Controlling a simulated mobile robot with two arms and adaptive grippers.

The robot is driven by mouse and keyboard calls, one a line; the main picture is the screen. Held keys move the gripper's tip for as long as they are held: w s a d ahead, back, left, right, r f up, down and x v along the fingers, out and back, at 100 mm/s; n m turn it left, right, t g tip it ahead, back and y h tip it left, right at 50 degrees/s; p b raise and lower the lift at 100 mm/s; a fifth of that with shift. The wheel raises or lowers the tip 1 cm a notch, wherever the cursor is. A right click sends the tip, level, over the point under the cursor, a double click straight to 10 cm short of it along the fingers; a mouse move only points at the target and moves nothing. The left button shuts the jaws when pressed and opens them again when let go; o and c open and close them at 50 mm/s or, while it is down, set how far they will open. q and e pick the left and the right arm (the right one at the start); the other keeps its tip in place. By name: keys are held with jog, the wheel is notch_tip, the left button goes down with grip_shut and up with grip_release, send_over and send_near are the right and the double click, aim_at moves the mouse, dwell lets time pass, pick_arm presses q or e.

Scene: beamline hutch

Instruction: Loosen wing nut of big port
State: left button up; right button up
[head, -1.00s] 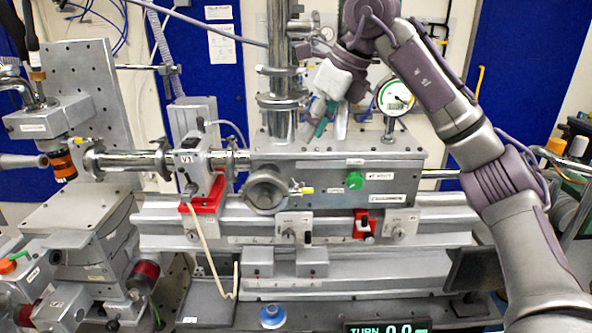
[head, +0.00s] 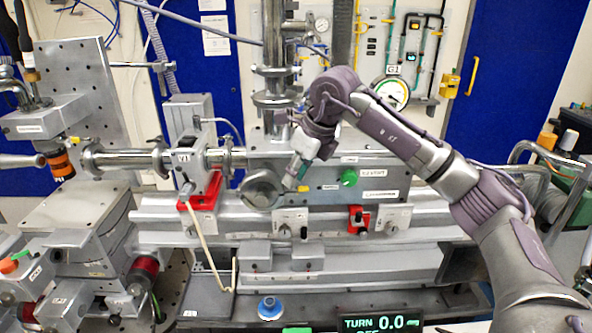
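The big port (head: 262,188) is a round metal flange on the front of the grey chamber (head: 330,178), with a clamp around it. The yellow-tipped wing nut (head: 303,188) sticks out at the clamp's right side. My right gripper (head: 294,178) comes down from above right, with its fingers just above and left of the wing nut, in front of the chamber. I cannot tell whether it touches the clamp, and the finger gap is too small to judge. My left gripper is not in view.
A green knob (head: 348,177) sits right of the port on the chamber face. A valve with a red base (head: 203,198) stands to the left. A round gauge (head: 393,93) is behind my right arm. A display (head: 381,323) below reads TURN 0.0.

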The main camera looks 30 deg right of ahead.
jog(key=shift+f, duration=0.15)
grip_shut()
